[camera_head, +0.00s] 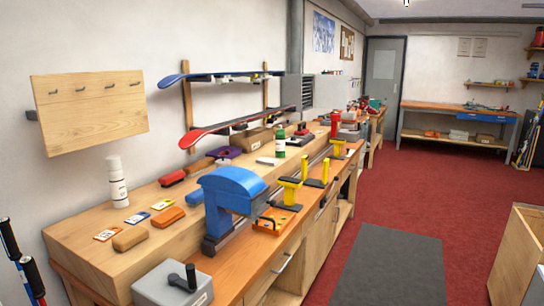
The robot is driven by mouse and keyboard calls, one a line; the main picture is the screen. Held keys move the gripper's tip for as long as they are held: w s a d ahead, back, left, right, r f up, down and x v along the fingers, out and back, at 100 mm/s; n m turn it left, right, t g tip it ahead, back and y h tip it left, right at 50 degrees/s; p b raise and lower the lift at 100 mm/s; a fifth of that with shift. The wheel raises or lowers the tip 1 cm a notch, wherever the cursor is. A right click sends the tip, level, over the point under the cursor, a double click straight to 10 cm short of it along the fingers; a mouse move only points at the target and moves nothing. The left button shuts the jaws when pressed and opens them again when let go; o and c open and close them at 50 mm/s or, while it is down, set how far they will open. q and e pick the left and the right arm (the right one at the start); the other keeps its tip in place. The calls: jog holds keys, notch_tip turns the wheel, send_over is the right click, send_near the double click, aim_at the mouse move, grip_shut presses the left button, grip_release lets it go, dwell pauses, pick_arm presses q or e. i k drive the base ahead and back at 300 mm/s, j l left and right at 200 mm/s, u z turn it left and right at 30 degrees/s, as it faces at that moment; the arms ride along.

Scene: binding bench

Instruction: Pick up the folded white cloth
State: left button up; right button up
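A small flat white item (269,161) lies on the workbench, left of a green bottle (280,143). It may be the folded white cloth, but it is too small to tell for sure. No other cloth shows clearly. Neither of my grippers is in view.
The long wooden bench (100,258) holds a blue machine (232,187), a white cylinder (117,182), an orange block (168,217), yellow clamps (290,190) and a grey box (172,284). A dark mat (392,265) lies on the open red floor. A wooden cabinet (520,250) stands at right.

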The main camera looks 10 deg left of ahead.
aim_at(270, 162)
jog(key=i+l+z, duration=0.1)
jog(key=i+z, duration=0.4)
jog(key=i, duration=0.8)
jog(key=i+l, duration=0.1)
jog(key=i, duration=1.3)
jog(key=i+u, duration=0.45)
jog(key=i+l+u, duration=0.2)
jog(key=u, duration=0.2)
jog(key=i+l+u, duration=0.3)
jog(key=u, duration=0.15)
jog(key=i+l+u, duration=0.6)
jog(key=l+u, duration=0.3)
jog(key=i+l+u, duration=0.1)
jog(key=l+u, duration=0.55)
jog(key=l, duration=0.45)
